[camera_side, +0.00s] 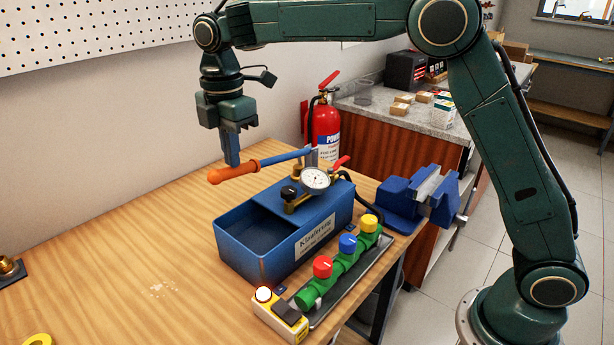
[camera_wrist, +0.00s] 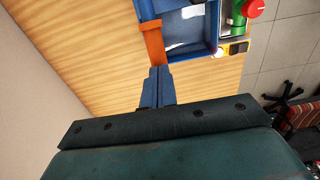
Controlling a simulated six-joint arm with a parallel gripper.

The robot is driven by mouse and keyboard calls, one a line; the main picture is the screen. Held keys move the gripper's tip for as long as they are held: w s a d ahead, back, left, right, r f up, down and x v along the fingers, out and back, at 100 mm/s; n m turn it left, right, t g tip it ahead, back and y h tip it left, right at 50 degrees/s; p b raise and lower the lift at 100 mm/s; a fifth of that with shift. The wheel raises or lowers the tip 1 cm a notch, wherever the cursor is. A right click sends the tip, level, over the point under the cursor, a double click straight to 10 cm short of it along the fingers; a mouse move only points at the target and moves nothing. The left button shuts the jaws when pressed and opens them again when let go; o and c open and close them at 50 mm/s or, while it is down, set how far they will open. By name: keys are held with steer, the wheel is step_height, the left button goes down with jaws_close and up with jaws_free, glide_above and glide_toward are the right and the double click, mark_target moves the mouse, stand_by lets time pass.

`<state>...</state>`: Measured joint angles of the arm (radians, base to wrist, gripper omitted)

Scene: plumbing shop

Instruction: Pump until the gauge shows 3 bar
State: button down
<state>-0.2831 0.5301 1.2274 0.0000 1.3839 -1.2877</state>
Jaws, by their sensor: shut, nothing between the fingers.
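The blue test pump (camera_side: 283,222) stands on the wooden bench, with an open trough at its left. Its lever has an orange handle (camera_side: 234,171) and a blue rod, and sticks out to the left, nearly level. The round white gauge (camera_side: 316,179) sits on top of the pump; its reading is too small to tell. My gripper (camera_side: 233,161) is shut and empty, pointing down, its fingertips at the orange handle. In the wrist view the shut fingertips (camera_wrist: 155,72) are at the end of the orange handle (camera_wrist: 153,42); I cannot tell whether they touch.
A green manifold with red, blue and yellow knobs (camera_side: 344,256) stands in front of the pump. A yellow switch box with a lit lamp (camera_side: 280,313) is beside it. A blue vise (camera_side: 421,196) is at the bench's right edge. The bench's left part is mostly clear.

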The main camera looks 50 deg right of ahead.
steer(key=shift+a+f, duration=0.15)
steer(key=shift+f, duration=0.9)
steer(key=shift+a+f, duration=0.2)
steer(key=shift+f, duration=0.85)
steer(key=shift+a+f, duration=0.15)
steer(key=shift+f, duration=0.9)
steer(key=r, duration=0.4)
steer(key=d+r, duration=0.1)
steer(key=r, duration=0.3)
steer(key=d+r, duration=0.1)
steer(key=r, duration=0.3)
steer(key=shift+r, duration=0.1)
steer(key=shift+a+f, duration=1.05)
steer(key=shift+f, duration=5.1)
steer(key=r, duration=0.4)
steer(key=d+r, duration=0.1)
steer(key=r, duration=0.3)
steer(key=d+r, duration=0.1)
steer(key=r, duration=0.3)
steer(key=shift+r, duration=0.15)
